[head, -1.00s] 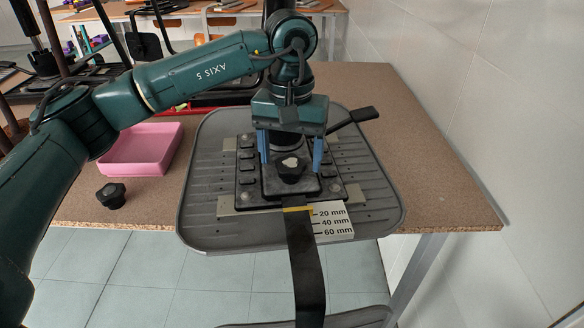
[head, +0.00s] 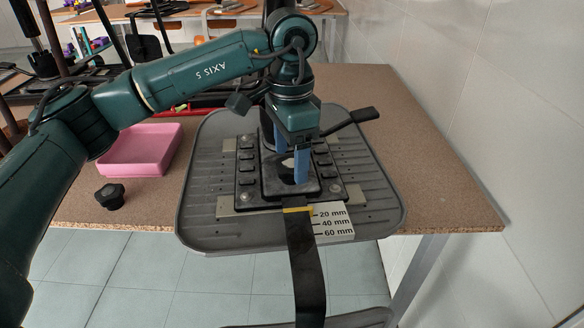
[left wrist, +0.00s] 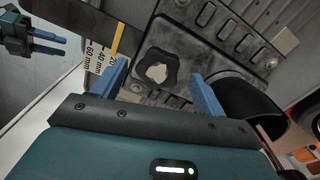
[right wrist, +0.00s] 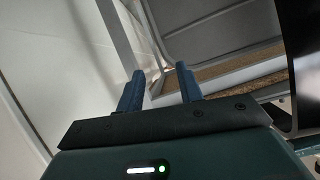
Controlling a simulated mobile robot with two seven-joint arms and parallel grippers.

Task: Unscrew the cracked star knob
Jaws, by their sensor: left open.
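The cracked star knob (left wrist: 157,72) is black with a pale broken patch on top. It sits on the dark mechanism plate (head: 246,190) under the upturned chair seat. In the head view my left gripper (head: 291,165) hangs over it and hides most of it. In the left wrist view the left gripper (left wrist: 159,84) is open, with its blue fingers on either side of the knob and a gap to each. I cannot tell whether the fingertips are down at knob height. My right gripper (right wrist: 158,74) is open and empty; it also shows at the left wrist view's upper left (left wrist: 50,42).
A whole black star knob (head: 110,196) lies at the table's front left. A pink tray (head: 140,150) stands behind it. The grey seat pan (head: 200,215) has a lever (head: 352,117) at right, a black strip (head: 304,262) and a millimetre scale (head: 334,222) in front.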

